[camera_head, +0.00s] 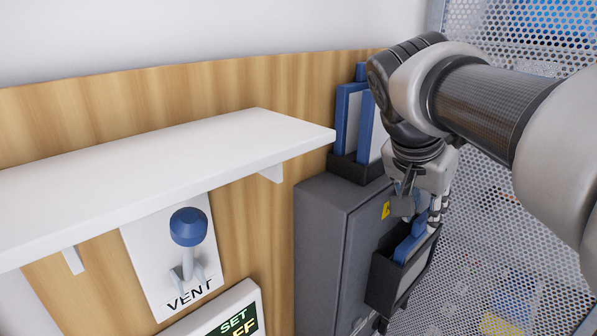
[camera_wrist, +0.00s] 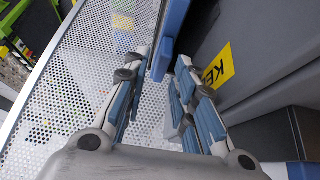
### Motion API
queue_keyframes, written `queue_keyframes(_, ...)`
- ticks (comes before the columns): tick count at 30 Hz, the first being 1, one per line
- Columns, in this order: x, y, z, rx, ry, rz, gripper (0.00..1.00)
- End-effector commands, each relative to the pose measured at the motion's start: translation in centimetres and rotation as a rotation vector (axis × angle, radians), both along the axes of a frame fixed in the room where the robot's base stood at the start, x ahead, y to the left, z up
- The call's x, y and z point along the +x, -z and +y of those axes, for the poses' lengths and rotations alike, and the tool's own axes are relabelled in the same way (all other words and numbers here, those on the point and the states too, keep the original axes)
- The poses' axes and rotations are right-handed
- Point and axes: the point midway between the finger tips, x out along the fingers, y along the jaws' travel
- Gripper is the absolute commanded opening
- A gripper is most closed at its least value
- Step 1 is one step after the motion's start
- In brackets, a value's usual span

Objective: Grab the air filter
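An air filter with a blue frame (camera_head: 411,246) and a pale face sits in a dark holder (camera_head: 383,281) on the side of a grey cabinet. My gripper (camera_head: 421,212) is over the top of this filter, pointing down, and partly covers it. In the wrist view, my gripper's two fingers (camera_wrist: 172,62) are apart, with a blue frame edge (camera_wrist: 164,58) showing near the fingertips. I cannot tell whether they touch it. More blue-framed filters (camera_head: 348,118) stand upright in another dark holder on the cabinet top, partly behind my arm.
The grey cabinet (camera_head: 325,235) has a yellow label (camera_wrist: 213,73) close to my right finger in the wrist view. A white shelf (camera_head: 150,165) juts out at the left, above a blue-knobbed vent lever (camera_head: 188,227). A perforated metal panel (camera_head: 490,230) stands at the right.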

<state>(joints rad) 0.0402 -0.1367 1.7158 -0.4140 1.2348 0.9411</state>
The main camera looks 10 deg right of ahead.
Motion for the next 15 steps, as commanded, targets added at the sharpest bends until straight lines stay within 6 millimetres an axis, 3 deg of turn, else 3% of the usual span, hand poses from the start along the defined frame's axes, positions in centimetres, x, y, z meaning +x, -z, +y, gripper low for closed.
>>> queue_keyframes(8,1.5,3.3,-1.6,0.001,0.001,0.004,0.25)
queue_keyframes(15,1.8,3.9,-1.8,0.0,0.0,0.001,0.25)
